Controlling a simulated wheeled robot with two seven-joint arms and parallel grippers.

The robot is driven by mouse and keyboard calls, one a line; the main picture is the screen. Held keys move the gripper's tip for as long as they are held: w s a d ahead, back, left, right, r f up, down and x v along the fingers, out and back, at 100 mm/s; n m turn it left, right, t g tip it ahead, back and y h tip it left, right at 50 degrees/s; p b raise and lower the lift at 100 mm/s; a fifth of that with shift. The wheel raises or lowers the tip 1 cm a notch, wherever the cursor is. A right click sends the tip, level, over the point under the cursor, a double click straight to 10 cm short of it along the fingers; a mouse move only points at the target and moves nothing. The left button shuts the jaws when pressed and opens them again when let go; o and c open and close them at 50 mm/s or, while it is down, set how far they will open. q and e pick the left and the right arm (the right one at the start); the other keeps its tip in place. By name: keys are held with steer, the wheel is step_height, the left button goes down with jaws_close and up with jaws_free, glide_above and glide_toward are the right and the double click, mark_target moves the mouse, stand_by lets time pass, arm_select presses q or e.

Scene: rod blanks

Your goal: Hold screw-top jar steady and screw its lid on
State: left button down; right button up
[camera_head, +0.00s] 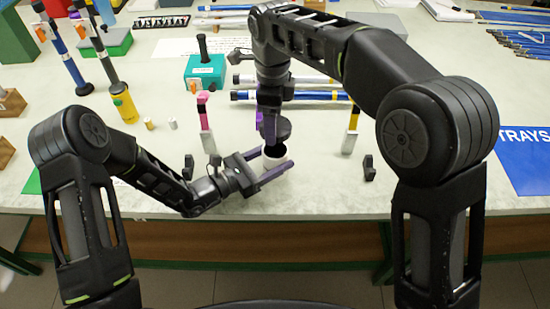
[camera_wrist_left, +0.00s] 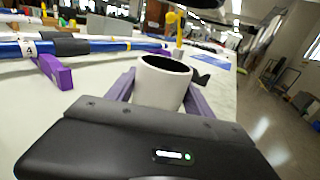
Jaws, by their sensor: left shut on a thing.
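The white screw-top jar (camera_head: 273,158) stands upright near the front of the table, its dark mouth open at the top. It also shows in the left wrist view (camera_wrist_left: 160,88). My left gripper (camera_head: 271,171) is shut on the jar from the side, with purple fingers along both sides of it. The dark round lid (camera_head: 280,129) is above the jar, apart from its rim. My right gripper (camera_head: 268,124) points down over the jar and is shut on the lid; its fingers are partly hidden.
Blue and white rods on holders (camera_head: 290,95) lie just behind the jar. A teal block (camera_head: 205,72) stands behind to the left, and a yellow-ended rod (camera_head: 124,104) further left. A blue trays mat (camera_head: 524,160) is at right. Small black pieces stand on both sides of the jar.

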mark_target(275, 161)
steer(key=shift+f, duration=2.45)
steer(key=shift+f, duration=0.1)
steer(key=shift+f, duration=0.8)
steer(key=shift+f, duration=0.55)
